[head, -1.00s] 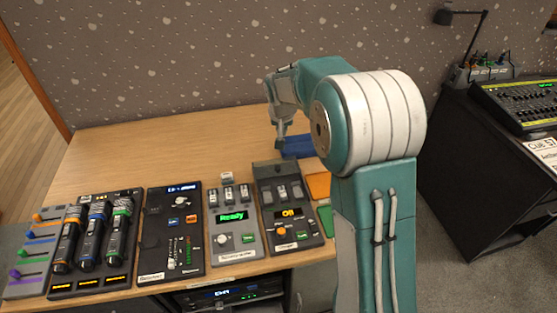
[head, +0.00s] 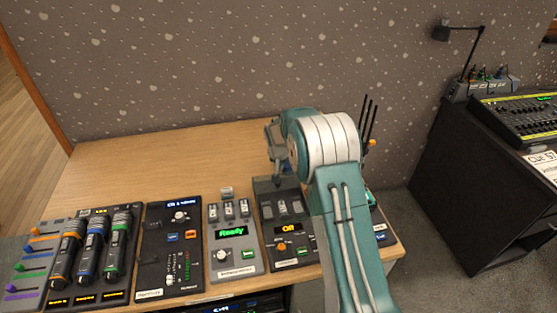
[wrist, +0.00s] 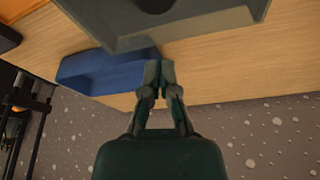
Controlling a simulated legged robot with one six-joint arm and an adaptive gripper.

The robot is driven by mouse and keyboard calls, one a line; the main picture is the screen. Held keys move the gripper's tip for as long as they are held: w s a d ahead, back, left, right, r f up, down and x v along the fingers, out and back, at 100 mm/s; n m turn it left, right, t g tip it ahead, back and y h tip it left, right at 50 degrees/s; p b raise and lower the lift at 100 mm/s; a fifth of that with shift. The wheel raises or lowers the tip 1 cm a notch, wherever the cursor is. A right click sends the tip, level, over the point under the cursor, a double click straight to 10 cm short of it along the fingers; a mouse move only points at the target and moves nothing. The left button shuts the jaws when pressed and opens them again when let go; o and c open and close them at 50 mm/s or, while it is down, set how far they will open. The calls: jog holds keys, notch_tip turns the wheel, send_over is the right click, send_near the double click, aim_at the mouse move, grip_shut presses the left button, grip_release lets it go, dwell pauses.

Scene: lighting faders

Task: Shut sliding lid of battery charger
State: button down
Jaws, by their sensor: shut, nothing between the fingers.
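The battery charger (head: 294,236) stands near the right end of the row of devices, with an orange "Off" display and an orange knob. Its cells (head: 282,208) are uncovered on its upper part, and the grey lid (head: 266,184) sits at its far end, partly hidden by my arm. My gripper (head: 279,178) hangs at that far end, its fingertips hard to make out there. In the wrist view the fingers (wrist: 160,66) are together and empty, close to the edge of a grey housing (wrist: 200,28), seemingly the charger's far end. I cannot tell whether they touch.
A similar unit reading "Ready" (head: 233,238) stands close on the left, then a black panel (head: 171,250) and several microphones (head: 92,248). A blue bin (wrist: 95,72) lies near the fingers. Dark upright rods (head: 369,118) stand behind my arm. The back left desk is clear.

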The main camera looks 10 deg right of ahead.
jog(key=shift+x, duration=0.75)
jog(key=shift+s+a+r, duration=0.1)
jog(key=shift+s+a, duration=0.05)
jog(key=shift+s, duration=0.3)
jog(key=shift+s+a+r, duration=0.1)
jog(key=shift+s, duration=0.4)
jog(key=shift+s+a, duration=0.3)
jog(key=shift+s, duration=0.75)
